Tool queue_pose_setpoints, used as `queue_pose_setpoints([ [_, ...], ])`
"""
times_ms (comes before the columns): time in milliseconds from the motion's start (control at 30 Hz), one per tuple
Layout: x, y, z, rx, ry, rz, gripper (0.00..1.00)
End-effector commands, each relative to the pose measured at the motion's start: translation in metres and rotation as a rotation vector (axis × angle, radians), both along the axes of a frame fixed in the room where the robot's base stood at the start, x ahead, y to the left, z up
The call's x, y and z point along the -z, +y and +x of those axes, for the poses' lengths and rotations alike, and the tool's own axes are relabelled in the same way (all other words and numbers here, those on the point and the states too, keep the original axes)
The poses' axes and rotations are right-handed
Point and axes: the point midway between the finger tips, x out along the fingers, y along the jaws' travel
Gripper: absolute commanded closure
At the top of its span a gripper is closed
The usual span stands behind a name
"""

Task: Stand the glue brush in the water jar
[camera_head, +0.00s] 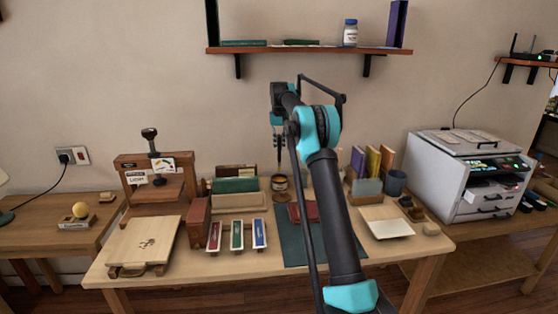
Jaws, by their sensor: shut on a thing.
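My gripper (278,146) points down over the back middle of the table, small and partly hidden behind my arm. It is shut on a thin upright thing, which seems to be the glue brush (280,164). The brush's lower end meets the mouth of a small amber-brown pot (280,187) with a pale band; I cannot tell whether the tip is inside or just above it. A blue-grey cup (395,183) stands at the table's right back, beside upright books, and may be the water jar; its contents are not visible.
A dark green mat (292,248) with a red book (305,212) lies in front of the pot. Left are colour-spined books (237,235) and a wooden press (158,185). Right are upright books (372,162) and a pale board (386,222). A shelf (300,50) hangs above.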

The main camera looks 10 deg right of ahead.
Motion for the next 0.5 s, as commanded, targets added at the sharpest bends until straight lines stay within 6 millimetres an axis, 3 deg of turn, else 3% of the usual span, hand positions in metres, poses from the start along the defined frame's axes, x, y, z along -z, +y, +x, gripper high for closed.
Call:
queue_pose_setpoints([
  [500, 0.051, 0.0, 0.0, 0.0, 0.0, 0.0, 1.0],
])
